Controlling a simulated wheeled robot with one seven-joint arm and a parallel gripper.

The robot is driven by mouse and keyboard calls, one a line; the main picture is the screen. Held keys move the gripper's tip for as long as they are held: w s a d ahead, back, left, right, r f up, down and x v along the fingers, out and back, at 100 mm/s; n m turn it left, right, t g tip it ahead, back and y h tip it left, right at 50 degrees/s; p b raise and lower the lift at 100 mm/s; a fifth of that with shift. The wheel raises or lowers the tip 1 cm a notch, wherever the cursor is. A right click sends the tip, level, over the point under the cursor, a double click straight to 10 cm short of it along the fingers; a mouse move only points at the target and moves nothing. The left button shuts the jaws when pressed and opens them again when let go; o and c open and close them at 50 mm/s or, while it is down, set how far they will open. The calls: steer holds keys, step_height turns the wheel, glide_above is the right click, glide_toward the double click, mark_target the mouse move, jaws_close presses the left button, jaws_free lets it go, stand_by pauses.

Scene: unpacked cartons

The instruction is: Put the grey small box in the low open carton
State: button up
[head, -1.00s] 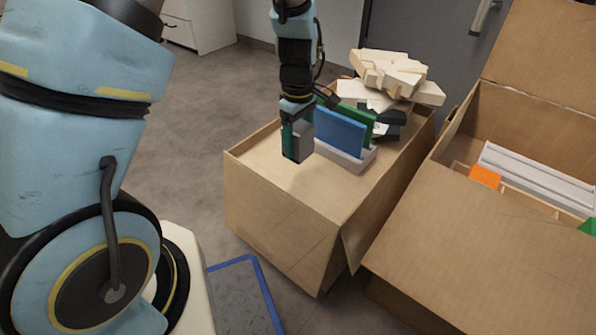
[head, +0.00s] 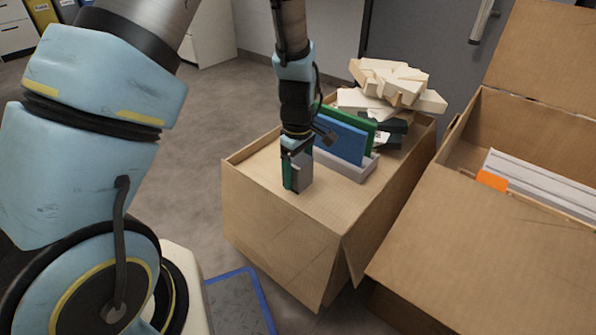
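The grey small box (head: 305,172) is in my gripper (head: 297,168), upright, with a dark green finger along its left side. The other finger is mostly hidden. The gripper points down over the bare left part of the lower carton (head: 275,222) in the middle of the head view. I take this as the low open carton; it has a thin rim at the back left and a flap hanging at the front right corner. The box's lower end is at or just above the pale surface there; I cannot tell whether it touches.
Right of the box, a pale tray (head: 350,167) holds upright blue (head: 340,139) and green (head: 352,121) panels. Dark pieces and piled cream blocks (head: 390,82) lie behind. A larger carton (head: 480,250) with raised flaps stands right. A blue-edged mat (head: 240,300) lies on the floor.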

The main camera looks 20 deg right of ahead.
steer(key=shift+o, duration=1)
step_height(320, 180, up, 12)
steer(key=p, duration=0.5)
steer(key=shift+r, duration=0.15)
steer(key=a+r+m, duration=0.3)
steer(key=a+r, duration=0.1)
steer(key=a, duration=1.1)
steer(key=a+r+m+t, duration=0.1)
steer(key=a+r+m, duration=0.2)
steer(key=a, duration=1.2)
step_height(320, 180, up, 2)
steer(key=shift+s+r+m+t, duration=0.2)
steer(key=shift+r+m+t, duration=0.05)
steer(key=shift+m+t, duration=0.05)
